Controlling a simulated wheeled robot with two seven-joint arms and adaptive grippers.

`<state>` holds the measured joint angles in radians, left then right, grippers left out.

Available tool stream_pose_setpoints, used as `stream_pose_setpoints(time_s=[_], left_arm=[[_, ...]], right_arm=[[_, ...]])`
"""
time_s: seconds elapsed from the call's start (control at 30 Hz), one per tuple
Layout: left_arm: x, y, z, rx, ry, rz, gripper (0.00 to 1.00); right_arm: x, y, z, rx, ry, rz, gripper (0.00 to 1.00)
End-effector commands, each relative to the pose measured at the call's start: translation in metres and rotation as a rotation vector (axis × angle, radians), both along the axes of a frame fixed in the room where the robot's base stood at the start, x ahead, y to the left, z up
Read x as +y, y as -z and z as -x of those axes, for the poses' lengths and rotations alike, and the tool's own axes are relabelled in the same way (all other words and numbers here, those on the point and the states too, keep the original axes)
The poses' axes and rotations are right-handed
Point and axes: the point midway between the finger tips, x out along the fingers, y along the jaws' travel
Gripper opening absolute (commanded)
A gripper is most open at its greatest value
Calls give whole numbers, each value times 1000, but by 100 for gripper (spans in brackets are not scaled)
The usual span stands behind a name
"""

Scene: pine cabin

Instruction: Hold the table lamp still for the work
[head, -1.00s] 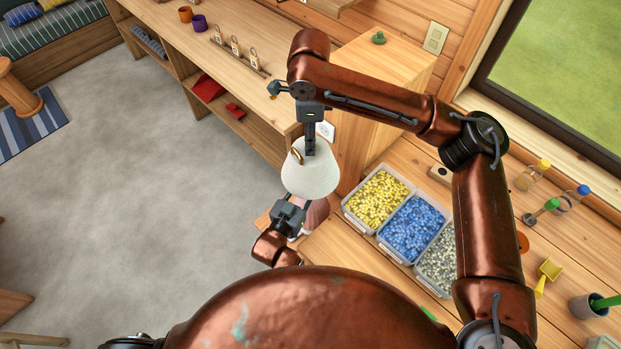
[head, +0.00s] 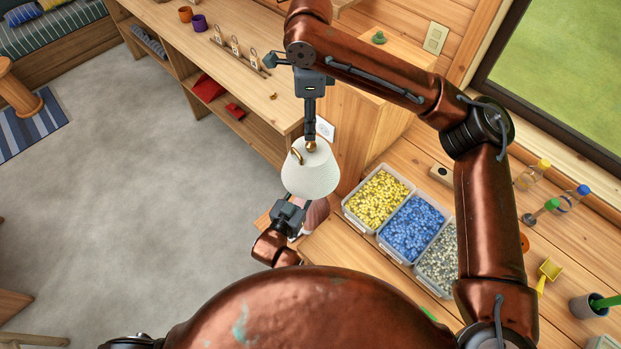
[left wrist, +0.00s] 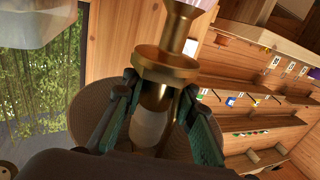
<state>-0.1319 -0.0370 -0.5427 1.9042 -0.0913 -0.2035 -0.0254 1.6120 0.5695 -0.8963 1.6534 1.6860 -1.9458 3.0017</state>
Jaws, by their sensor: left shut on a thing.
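The table lamp has a white shade (head: 311,172) with small brass parts on top, below the right arm in the head view. In the left wrist view its brass stem (left wrist: 152,100) stands between the fingers of my left gripper (left wrist: 158,92), which is shut on it. In the head view my left gripper (head: 294,207) is just below the shade, and the shade hides part of its grip. My right gripper (head: 310,135) points down just above the brass tip (head: 311,147) of the lamp. Its finger opening cannot be made out, nor whether it touches the tip.
Bins of yellow (head: 378,199), blue (head: 412,228) and grey pieces (head: 438,262) stand on the bench to the right. Bottles (head: 568,200) and a yellow scoop (head: 548,271) lie further right. A shelf unit (head: 235,75) stands behind. Open floor (head: 130,200) is at the left.

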Motion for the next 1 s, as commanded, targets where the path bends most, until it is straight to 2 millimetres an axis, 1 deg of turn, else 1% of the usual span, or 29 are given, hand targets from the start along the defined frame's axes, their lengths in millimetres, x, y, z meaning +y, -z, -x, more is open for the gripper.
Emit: stream_pose_setpoints(time_s=[0.13, 0.4, 0.43, 0.7, 1.0], left_arm=[[0, 1, 0, 2, 0, -3, 0], [0, 1, 0, 1, 0, -3, 0], [0, 1, 0, 1, 0, -3, 28], [0, 0, 0, 0, 0, -1, 46], [1, 0, 2, 0, 0, 0, 46]], right_arm=[[0, -7, 0, 0, 0, 0, 40], [0, -8, 0, 1, 0, 0, 40], [0, -8, 0, 1, 0, 0, 40], [0, -8, 0, 1, 0, 0, 40], [0, -8, 0, 1, 0, 0, 40]])
